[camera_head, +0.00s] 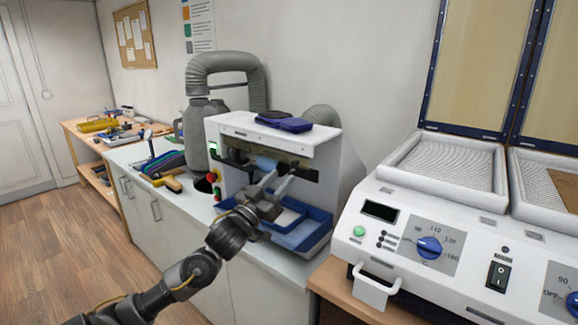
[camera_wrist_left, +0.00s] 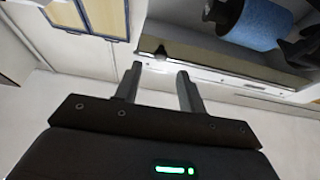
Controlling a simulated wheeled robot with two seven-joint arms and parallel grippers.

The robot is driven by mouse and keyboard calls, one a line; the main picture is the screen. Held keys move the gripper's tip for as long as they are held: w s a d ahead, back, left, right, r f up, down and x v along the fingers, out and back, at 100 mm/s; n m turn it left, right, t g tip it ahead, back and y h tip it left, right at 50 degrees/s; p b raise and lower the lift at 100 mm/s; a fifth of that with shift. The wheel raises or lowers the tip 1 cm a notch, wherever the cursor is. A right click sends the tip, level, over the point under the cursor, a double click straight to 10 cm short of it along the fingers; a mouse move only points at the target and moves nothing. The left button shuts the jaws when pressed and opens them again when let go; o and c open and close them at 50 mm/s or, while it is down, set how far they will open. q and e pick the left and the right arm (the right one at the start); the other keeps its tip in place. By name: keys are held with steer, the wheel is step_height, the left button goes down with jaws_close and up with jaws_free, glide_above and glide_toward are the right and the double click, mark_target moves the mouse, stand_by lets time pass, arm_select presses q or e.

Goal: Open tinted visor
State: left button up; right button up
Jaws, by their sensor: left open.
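The white grinding machine (camera_head: 262,126) stands on the counter, with a blue roller (camera_head: 266,163) in its front opening. The roller also shows in the left wrist view (camera_wrist_left: 255,25). A dark tinted visor (camera_head: 236,157) spans the upper part of the opening, partly hidden by my arm. In the left wrist view, the brownish visor panel (camera_wrist_left: 215,60) has a small dark knob (camera_wrist_left: 161,51) at its edge. My left gripper (camera_head: 273,182) is in front of the opening. Its fingers (camera_wrist_left: 160,70) are apart, pointing toward the knob, with nothing visibly held. I cannot tell whether they touch it. My right gripper is not visible.
Blue trays (camera_head: 312,236) lie below the opening. A blue item (camera_head: 284,124) lies on top of the machine. A white heating press (camera_head: 420,245) with a handle stands close on the right. Tools (camera_head: 170,182) lie on the counter to the left. The floor at left is clear.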

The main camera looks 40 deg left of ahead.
mark_target(293, 165)
arm_select(q)
steer(key=shift+p+x, duration=0.55)
steer(key=shift+x, duration=1.85)
